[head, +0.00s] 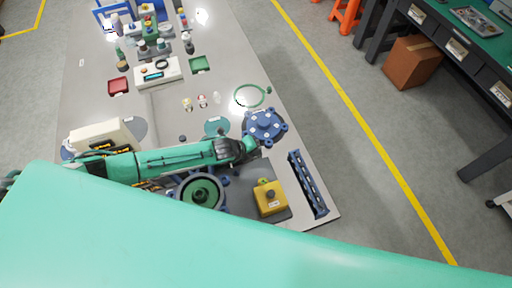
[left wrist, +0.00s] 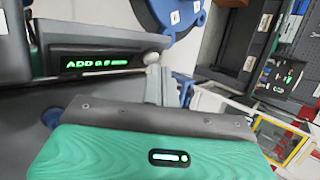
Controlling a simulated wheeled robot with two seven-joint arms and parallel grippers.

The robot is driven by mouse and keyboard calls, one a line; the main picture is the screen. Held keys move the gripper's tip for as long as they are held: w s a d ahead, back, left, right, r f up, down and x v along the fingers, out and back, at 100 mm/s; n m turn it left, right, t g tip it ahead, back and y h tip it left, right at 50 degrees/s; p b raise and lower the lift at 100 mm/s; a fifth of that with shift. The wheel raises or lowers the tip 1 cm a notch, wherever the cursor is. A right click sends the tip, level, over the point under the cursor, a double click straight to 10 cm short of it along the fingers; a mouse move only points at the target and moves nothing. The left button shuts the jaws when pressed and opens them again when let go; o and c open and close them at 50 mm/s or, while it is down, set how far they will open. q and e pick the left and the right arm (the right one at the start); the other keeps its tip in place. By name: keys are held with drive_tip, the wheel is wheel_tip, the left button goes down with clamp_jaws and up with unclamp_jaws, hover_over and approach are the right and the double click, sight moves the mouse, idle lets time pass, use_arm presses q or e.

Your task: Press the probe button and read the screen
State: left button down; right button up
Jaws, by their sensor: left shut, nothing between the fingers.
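My left gripper (head: 250,146) is shut and empty, with its tip close to the near left edge of the blue lobed cover (head: 264,124) in the head view. I cannot tell whether they touch. A white instrument (head: 157,71) with a small lit screen (head: 153,76) stands farther back on the table. The screen's text is too small to read. A yellow box (head: 271,203) with a dark round button (head: 270,194) sits at the near right, apart from the gripper. I cannot identify the probe for certain. My right gripper is not in view.
A blue ring-shaped fixture with a green centre (head: 201,193) lies just below my left arm. A dark blue slotted rail (head: 308,184) lies along the right edge. A green looped cord (head: 252,96), a red tray (head: 118,86) and a green tray (head: 199,64) lie farther back.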

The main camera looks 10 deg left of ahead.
use_arm(q)
drive_tip(key=shift+w+a+f+b, duration=0.1)
drive_tip(key=shift+w+f+b, duration=0.15)
drive_tip(key=shift+b, duration=0.05)
idle(0.5)
drive_tip(key=shift+r, duration=0.1)
drive_tip(key=shift+s+d+r+p, duration=0.3)
drive_tip(key=shift+s+r+p, duration=0.2)
drive_tip(key=shift+p, duration=0.3)
drive_tip(key=s+r+p, duration=0.1)
drive_tip(key=d+r+p, duration=0.1)
drive_tip(key=p, duration=0.1)
drive_tip(key=s+r+p, duration=0.1)
drive_tip(key=shift+s+d+r, duration=0.35)
drive_tip(key=shift+d+r, duration=0.05)
drive_tip(key=shift+d+f, duration=0.1)
idle(0.5)
